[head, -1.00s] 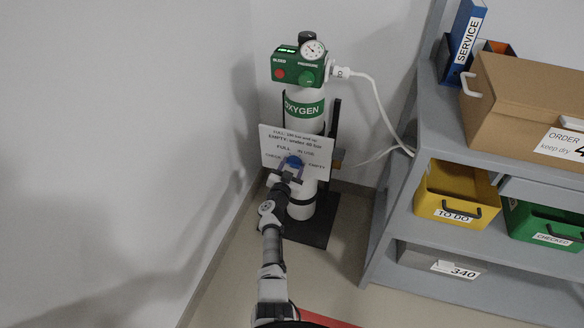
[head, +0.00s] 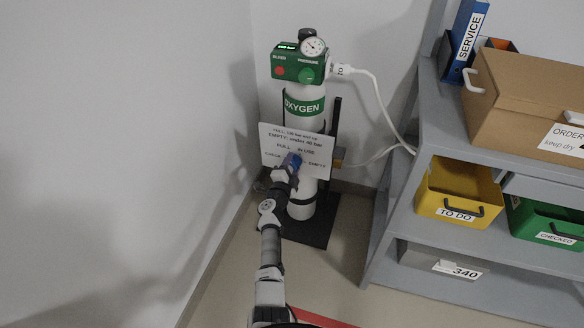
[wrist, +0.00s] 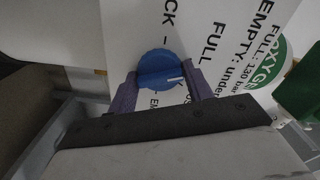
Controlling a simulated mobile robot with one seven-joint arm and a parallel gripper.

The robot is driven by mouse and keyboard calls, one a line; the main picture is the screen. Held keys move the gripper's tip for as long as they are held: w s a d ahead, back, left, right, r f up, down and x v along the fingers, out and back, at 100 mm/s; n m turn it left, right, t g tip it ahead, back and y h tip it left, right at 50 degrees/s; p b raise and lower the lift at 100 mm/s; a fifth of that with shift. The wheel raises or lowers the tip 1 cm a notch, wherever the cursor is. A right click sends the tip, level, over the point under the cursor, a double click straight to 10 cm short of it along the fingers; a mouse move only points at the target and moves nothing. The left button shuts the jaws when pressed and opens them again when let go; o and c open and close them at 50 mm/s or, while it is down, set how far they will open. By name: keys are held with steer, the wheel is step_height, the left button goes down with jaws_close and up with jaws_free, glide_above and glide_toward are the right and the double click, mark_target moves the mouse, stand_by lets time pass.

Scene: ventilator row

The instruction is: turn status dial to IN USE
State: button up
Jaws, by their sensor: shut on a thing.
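The status dial (head: 294,160) is a blue round knob on the white card of the oxygen cylinder (head: 304,106). Labels FULL, IN USE, CHECK and EMPTY stand around it. My gripper (head: 289,168) is at the card, shut on the dial. In the wrist view, its two purple-grey fingers (wrist: 160,82) stand on either side of the blue dial (wrist: 158,62). A pale mark on the dial sits at its lower right there, towards a label partly hidden by the right finger. Its exact setting I cannot tell.
A green regulator box (head: 298,66) with a round gauge (head: 313,47) tops the cylinder. A white hose (head: 378,98) runs right to a grey shelf (head: 397,205) with a yellow bin (head: 434,204) and a green bin (head: 527,220). A bare wall is close on the left.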

steer(key=m+b, duration=0.1)
steer(key=m, duration=0.4)
steer(key=shift+f+m, duration=0.1)
steer(key=shift+m, duration=0.2)
steer(key=shift+m+b, duration=0.8)
steer(key=shift+m, duration=1.4)
steer(key=o, duration=1)
steer(key=shift+c, duration=0.2)
steer(key=shift+s, duration=0.15)
